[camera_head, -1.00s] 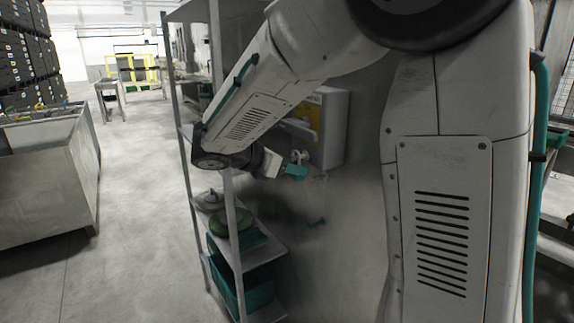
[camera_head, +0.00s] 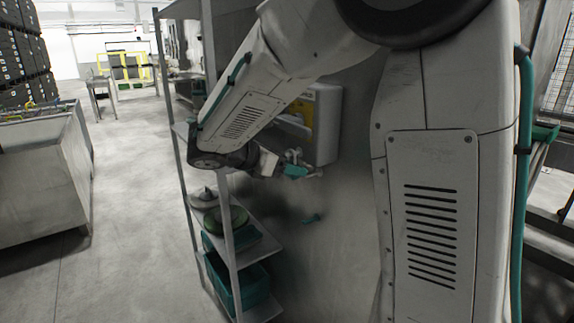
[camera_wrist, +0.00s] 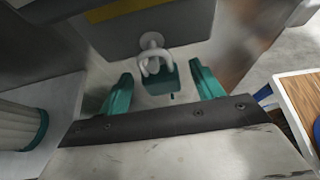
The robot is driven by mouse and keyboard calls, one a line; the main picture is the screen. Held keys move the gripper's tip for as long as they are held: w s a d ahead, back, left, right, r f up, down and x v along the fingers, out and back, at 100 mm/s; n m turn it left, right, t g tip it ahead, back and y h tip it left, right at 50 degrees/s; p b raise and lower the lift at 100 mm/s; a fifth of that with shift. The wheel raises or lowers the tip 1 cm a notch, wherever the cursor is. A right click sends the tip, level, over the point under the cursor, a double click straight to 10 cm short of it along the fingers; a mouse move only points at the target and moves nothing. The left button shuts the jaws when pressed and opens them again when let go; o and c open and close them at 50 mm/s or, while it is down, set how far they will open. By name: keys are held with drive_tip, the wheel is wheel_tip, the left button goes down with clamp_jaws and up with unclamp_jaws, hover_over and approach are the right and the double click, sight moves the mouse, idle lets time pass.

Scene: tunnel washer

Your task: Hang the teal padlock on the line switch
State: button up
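The teal padlock (camera_wrist: 162,82) shows in the wrist view with its pale shackle up, just below the grey switch box. Its shackle is at a round pale knob (camera_wrist: 152,41) under the box; it looks looped there, but I cannot tell for sure. My gripper (camera_wrist: 161,72) is open, with one teal finger on each side of the padlock and a gap on both sides. In the head view the line switch (camera_head: 326,125) is a grey box with a yellow panel, partly behind my arm. My gripper (camera_head: 285,168) is small there, just below the box.
A metal shelf rack (camera_head: 235,255) with teal bins (camera_head: 252,285) and round items stands left of the switch. A large grey bin (camera_head: 45,180) stands at far left; floor between is clear.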

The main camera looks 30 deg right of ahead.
drive_tip(key=shift+a, duration=0.1)
drive_tip(key=v, duration=0.7)
drive_tip(key=shift+a, duration=0.3)
drive_tip(key=shift+r, duration=0.1)
drive_tip(key=s+a+f+m+y, duration=0.1)
drive_tip(key=s+f+m+y, duration=0.1)
drive_tip(key=s+m+y, duration=0.4)
drive_tip(key=s+a+f+m+t+y, duration=0.1)
drive_tip(key=s+m+y, duration=0.5)
drive_tip(key=s+m, duration=0.6)
drive_tip(key=s+a+f, duration=0.1)
drive_tip(key=s+f, duration=0.1)
drive_tip(key=s, duration=0.7)
drive_tip(key=shift+f+y, duration=0.3)
drive_tip(key=shift+y, duration=0.1)
